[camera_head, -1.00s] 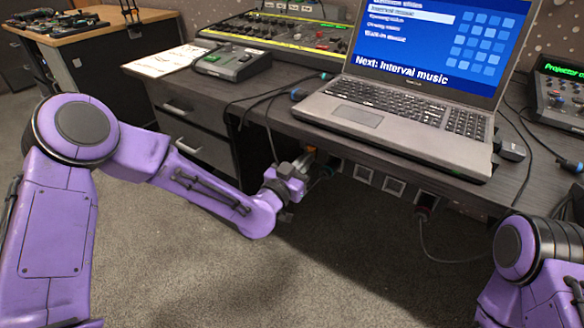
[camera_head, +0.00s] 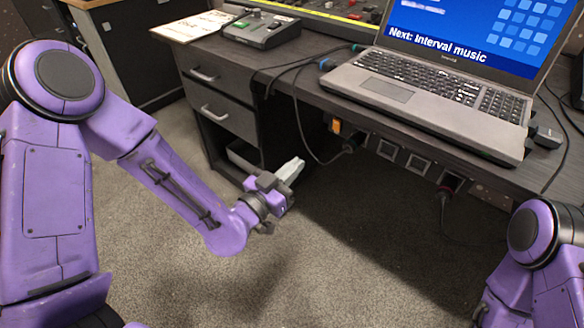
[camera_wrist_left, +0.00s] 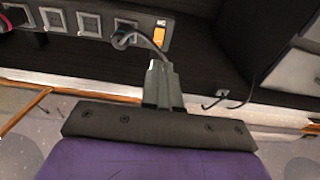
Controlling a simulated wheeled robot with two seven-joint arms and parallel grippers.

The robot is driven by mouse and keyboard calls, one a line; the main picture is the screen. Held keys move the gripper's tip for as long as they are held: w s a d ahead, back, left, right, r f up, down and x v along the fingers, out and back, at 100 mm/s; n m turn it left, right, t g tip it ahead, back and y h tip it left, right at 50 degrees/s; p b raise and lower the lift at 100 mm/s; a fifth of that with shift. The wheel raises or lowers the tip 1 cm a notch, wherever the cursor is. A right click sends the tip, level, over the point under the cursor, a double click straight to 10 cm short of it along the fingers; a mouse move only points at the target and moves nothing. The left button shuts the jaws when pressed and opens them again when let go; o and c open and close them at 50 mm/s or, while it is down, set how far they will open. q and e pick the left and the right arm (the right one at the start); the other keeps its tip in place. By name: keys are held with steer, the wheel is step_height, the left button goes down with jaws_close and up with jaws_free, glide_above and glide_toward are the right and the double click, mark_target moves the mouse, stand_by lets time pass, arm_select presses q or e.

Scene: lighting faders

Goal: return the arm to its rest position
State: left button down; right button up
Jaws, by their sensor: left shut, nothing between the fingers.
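My left arm is purple and comes in from the left in the head view. Its gripper (camera_head: 290,171) is shut and empty, held in the air in front of the desk's (camera_head: 330,104) open underside. In the left wrist view the shut fingers (camera_wrist_left: 160,78) point toward the socket strip under the desk, apart from it. Only purple upper parts of my right arm (camera_head: 545,245) show at the lower right in the head view; its gripper is out of the picture.
A laptop (camera_head: 440,97) stands on the desk, with a small fader box (camera_head: 262,30) to its left. Under the desk edge is a row of sockets (camera_head: 388,150) with an orange switch (camera_head: 336,126) and hanging cables. Drawers (camera_head: 215,90) stand at the left. The carpet in front is clear.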

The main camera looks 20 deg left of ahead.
stand_by(0.5)
arm_select(q)
steer(key=s+a+f+n+g+y, duration=0.4)
steer(key=s+a+f+n, duration=0.1)
steer(key=f, duration=0.6)
steer(key=s+a+f+n+g+y, duration=0.35)
steer(key=s+f+n, duration=0.2)
steer(key=f, duration=0.55)
steer(key=s+a+f+g+y, duration=0.1)
steer(key=s+a+f+g, duration=0.35)
steer(key=s, duration=0.45)
steer(key=s+a+f+g+y, duration=0.25)
steer(key=s+f, duration=0.25)
steer(key=s, duration=0.4)
step_height(320, 180, up, 27)
steer(key=p, duration=2.6)
steer(key=shift+w+a+f+n+h, duration=0.25)
steer(key=shift+w+n+h, duration=0.1)
steer(key=shift+w, duration=0.1)
